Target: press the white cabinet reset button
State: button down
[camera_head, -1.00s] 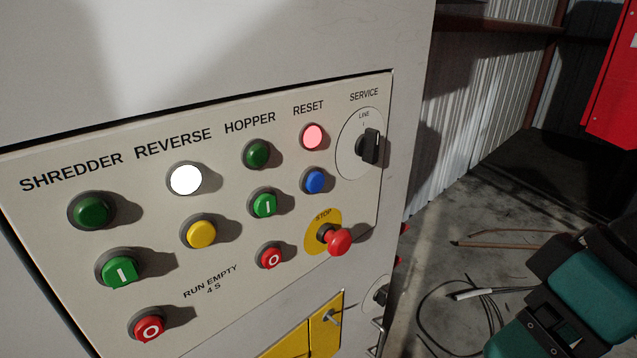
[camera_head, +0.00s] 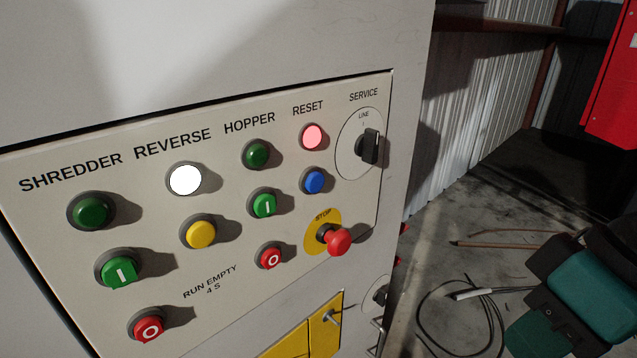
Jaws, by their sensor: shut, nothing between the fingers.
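The light-coloured control panel (camera_head: 60,300) is on the front of the white cabinet (camera_head: 300,50). Under the RESET label are a lit pink-red round lamp or button (camera_head: 313,137) and, below it, a blue round button (camera_head: 315,181). Nothing covers either of them. A teal and black part of my arm shows at the lower right, apart from the panel. My gripper's fingers are not in view.
A red STOP mushroom knob (camera_head: 338,241) sticks out below the blue button. The SERVICE rotary switch (camera_head: 369,147) is to its right. A lit white REVERSE lamp (camera_head: 185,179) and yellow button (camera_head: 198,232) are left. Black cable (camera_head: 423,300) lies on the floor.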

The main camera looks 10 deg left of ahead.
aim_at(315, 182)
jog(key=z, duration=2.25)
jog(key=k, duration=1.4)
jog(key=u, duration=1.35)
